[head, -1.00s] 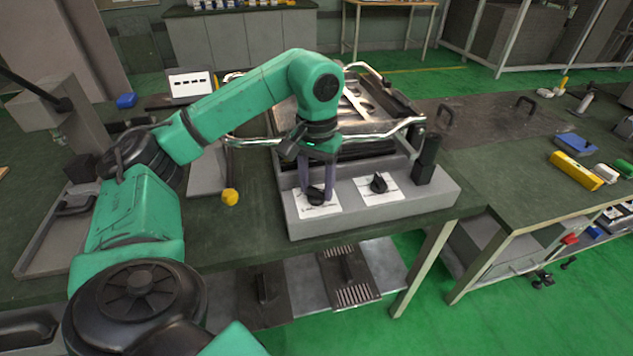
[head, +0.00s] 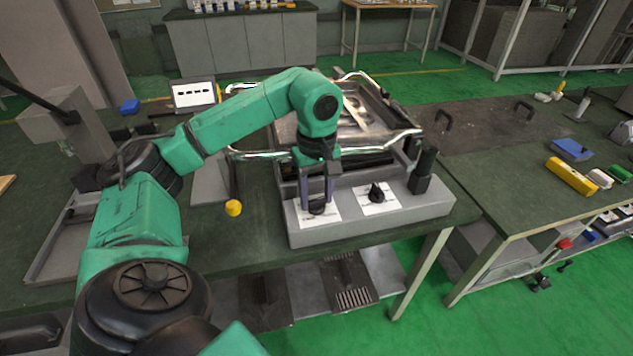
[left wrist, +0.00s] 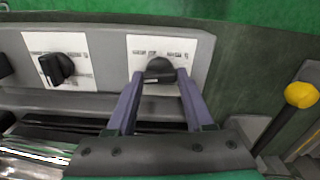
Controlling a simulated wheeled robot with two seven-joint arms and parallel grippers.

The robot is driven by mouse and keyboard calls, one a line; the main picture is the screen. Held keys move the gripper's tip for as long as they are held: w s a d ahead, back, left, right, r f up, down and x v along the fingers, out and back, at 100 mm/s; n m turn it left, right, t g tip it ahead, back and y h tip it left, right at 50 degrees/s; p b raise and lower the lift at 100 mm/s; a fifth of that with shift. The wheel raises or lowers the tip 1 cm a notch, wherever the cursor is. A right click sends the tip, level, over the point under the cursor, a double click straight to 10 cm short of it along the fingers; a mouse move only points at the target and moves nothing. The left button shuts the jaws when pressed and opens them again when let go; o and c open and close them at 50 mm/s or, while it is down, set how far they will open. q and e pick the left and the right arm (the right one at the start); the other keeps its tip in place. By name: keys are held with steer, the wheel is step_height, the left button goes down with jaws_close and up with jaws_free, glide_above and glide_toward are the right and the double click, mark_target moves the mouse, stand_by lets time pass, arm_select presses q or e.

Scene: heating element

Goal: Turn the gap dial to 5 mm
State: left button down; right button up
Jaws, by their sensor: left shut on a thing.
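A grey panel (head: 420,208) at the front of the machine carries two black dials on white label plates. My left gripper (head: 317,205) points down at the left dial (head: 317,209) and is shut on it. In the left wrist view the fingers (left wrist: 160,82) lie on both sides of this dial (left wrist: 159,68). The other dial (head: 376,193) is free, to the right in the head view and to the left in the left wrist view (left wrist: 56,68). The print on the plates is too small to read. My right gripper is not in view.
The metal machine (head: 350,125) with bent rails stands behind the panel. A black upright block (head: 424,170) is at the panel's right end. A yellow knob (head: 233,208) on a lever is left of the panel. A yellow block (head: 572,176) lies on the right table.

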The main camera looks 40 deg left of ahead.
arm_select(q)
steer(key=n+p, duration=0.1)
steer(key=n, duration=0.4)
steer(key=shift+r+n, duration=0.1)
steer(key=shift+n, duration=0.2)
steer(key=n+p, duration=0.1)
steer(key=n, duration=1)
steer(key=shift+p, duration=0.4)
steer(key=n, duration=0.5)
steer(key=shift+p, duration=0.35)
steer(key=n, duration=0.5)
steer(key=shift+n, duration=0.4)
steer(key=n+p, duration=0.1)
steer(key=n, duration=1.4)
steer(key=shift+n+p, duration=0.35)
steer(key=shift+n, duration=0.05)
